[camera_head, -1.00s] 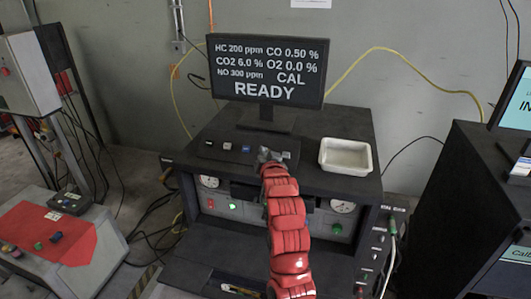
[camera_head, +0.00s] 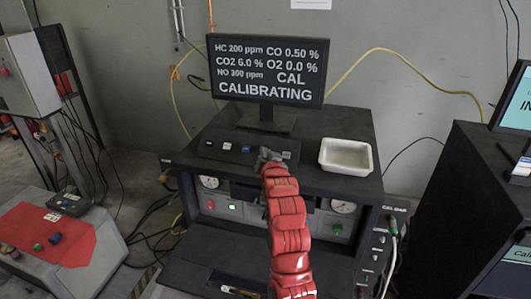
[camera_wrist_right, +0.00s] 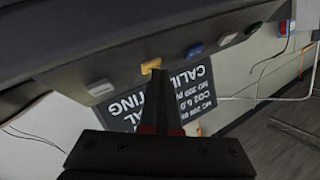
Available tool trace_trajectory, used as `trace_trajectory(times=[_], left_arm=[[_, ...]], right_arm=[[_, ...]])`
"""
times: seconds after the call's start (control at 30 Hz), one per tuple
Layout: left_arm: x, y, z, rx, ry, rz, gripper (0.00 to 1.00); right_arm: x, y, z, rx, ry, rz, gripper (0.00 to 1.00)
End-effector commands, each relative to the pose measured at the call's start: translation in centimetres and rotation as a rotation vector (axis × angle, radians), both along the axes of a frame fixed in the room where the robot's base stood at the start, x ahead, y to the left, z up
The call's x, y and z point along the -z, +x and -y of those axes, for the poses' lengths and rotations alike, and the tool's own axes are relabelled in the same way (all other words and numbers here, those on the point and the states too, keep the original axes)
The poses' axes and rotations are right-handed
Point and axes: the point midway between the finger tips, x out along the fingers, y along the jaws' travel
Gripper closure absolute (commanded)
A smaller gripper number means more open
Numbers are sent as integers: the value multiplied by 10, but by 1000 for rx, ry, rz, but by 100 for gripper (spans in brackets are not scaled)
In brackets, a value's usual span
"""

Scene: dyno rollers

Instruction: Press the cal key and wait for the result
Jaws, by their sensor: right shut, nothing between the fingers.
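The monitor (camera_head: 266,72) on the analyser bench (camera_head: 340,127) shows gas readings, "CAL" and "CALIBRATING". The wrist view shows part of this screen (camera_wrist_right: 185,100) upside down. A dark key panel (camera_head: 210,151) lies in front of the monitor, with a blue key (camera_head: 246,149) and a pale key (camera_head: 227,146). My right gripper (camera_head: 266,153) is shut and empty over the panel, right of the blue key. In the wrist view its fingertips (camera_wrist_right: 157,74) are at a yellow key (camera_wrist_right: 151,66); contact cannot be told. Key labels are not readable. My left gripper is out of view.
A white tray (camera_head: 346,157) sits on the bench top right of the panel. A dark cabinet (camera_head: 470,190) stands at the right, and a grey console with a red top (camera_head: 45,233) at the left. Cables hang around the bench.

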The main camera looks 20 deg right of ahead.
Motion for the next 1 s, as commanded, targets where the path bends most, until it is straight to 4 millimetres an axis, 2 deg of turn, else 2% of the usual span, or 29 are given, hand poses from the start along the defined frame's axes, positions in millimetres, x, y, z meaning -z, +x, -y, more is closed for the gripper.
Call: trace_trajectory(times=[0.47,0.83,1.0], left_arm=[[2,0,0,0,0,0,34],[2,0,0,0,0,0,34],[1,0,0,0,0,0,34]], right_arm=[[-11,-8,-5,0,0,1,100],[-13,-9,-6,0,0,0,100],[-21,-15,-11,-2,0,-2,100]])
